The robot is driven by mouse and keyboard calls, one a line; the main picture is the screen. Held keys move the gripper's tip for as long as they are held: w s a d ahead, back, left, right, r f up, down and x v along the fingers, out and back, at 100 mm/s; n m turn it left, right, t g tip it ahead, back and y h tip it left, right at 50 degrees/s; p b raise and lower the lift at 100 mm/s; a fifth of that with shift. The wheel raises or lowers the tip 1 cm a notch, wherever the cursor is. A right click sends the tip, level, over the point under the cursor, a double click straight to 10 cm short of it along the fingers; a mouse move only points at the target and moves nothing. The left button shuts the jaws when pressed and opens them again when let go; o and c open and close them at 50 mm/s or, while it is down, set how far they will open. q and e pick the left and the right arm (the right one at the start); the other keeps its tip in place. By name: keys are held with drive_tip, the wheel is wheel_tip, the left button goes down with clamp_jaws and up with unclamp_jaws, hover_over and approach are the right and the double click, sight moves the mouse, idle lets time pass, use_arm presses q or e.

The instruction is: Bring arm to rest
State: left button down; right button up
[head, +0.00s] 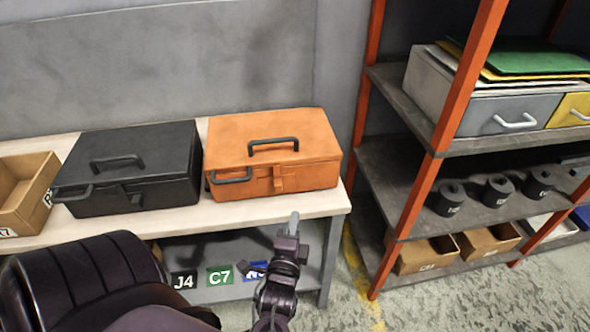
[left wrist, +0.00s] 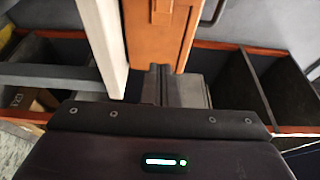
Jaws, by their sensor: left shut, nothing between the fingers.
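My left gripper (head: 291,226) is in front of the bench's front edge, near its right end, in the head view. Its fingers are together and empty, pointing up toward the orange toolbox. In the left wrist view the shut fingers (left wrist: 178,85) show just below the orange toolbox (left wrist: 160,30). The orange toolbox (head: 245,150) stands closed on the bench beyond the gripper, apart from it in the head view. My right gripper is not in view.
A bench (head: 255,212) holds a black toolbox (head: 150,155) and a cardboard bin (head: 22,190). Labelled cards, including a green one (head: 220,275), are on its lower shelf. An orange-posted shelving rack (head: 415,195) stands at right. Speckled floor lies between bench and rack.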

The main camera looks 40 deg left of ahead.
use_arm(q)
drive_tip(key=s+d+f+n+g+h, duration=0.2)
drive_tip(key=s+f+g+h, duration=0.1)
drive_tip(key=f, duration=1.2)
drive_tip(key=s+d+f+n+g+h, duration=0.1)
drive_tip(key=s+d+f+g+h, duration=0.2)
drive_tip(key=f, duration=1.3)
drive_tip(key=s+d+f+n+g+h, duration=0.1)
drive_tip(key=s+f+n+g, duration=0.2)
drive_tip(key=s+f, duration=0.5)
drive_tip(key=s+d+f+n+g+h, duration=0.2)
drive_tip(key=s+f+g, duration=0.3)
drive_tip(key=s, duration=1.2)
wheel_tip(320, 180, down, 5)
drive_tip(key=shift+s+d+r+n+g, duration=0.2)
drive_tip(key=shift+d+n+g, duration=0.1)
drive_tip(key=shift+n, duration=0.4)
